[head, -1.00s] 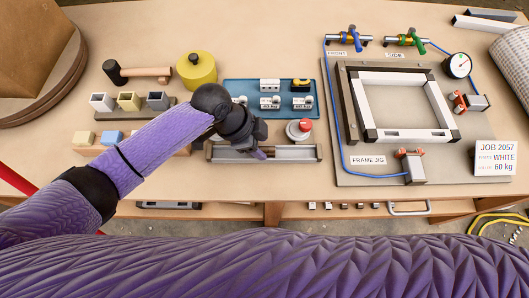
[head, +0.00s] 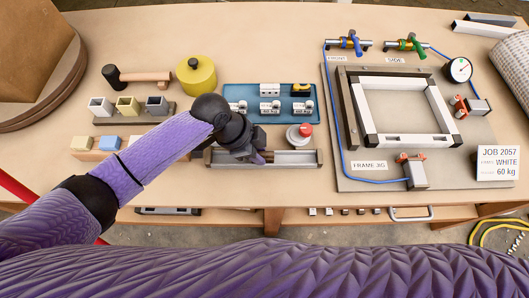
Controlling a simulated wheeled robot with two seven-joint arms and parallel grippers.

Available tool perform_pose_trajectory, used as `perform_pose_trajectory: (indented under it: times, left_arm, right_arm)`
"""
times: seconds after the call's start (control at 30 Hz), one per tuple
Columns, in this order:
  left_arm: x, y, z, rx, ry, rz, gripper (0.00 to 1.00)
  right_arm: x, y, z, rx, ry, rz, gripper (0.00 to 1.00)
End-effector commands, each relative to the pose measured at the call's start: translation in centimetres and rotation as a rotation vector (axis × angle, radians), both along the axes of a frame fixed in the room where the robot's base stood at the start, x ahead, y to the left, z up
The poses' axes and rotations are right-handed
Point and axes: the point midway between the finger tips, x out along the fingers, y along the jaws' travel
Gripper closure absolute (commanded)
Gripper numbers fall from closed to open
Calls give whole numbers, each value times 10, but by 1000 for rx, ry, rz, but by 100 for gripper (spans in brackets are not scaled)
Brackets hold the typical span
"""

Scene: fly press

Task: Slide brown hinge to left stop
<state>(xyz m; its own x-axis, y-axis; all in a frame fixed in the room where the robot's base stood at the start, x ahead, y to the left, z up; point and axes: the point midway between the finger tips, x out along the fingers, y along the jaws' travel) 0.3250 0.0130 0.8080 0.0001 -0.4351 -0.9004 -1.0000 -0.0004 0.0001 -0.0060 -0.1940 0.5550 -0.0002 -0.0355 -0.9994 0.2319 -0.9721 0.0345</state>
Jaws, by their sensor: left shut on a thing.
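A grey slide channel (head: 297,157) with dark end blocks lies along the front of the table, left of the frame jig. My left gripper (head: 260,156) comes down over the middle of this channel and is shut on a small brownish part inside it. That part is taken to be the brown hinge, mostly hidden by the fingers and wrist. My right gripper is not in view.
A white knob with a red top (head: 300,134) stands just behind the channel. A blue tray (head: 233,91) of small fittings lies farther back. The grey frame jig (head: 341,178) is at the right.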

Motion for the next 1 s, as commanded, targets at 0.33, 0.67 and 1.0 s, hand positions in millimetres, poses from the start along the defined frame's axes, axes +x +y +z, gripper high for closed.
perform_pose_trajectory:
  times: [0.33, 0.67, 1.0]
  left_arm:
    - [0, 18, 0, 1, 0, 1, 100]
    - [0, 21, 0, 0, 0, -1, 100]
    - [-1, 32, 0, 1, 2, 0, 100]
  right_arm:
    - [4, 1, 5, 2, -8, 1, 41]
    - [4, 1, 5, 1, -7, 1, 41]
    - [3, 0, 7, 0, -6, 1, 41]
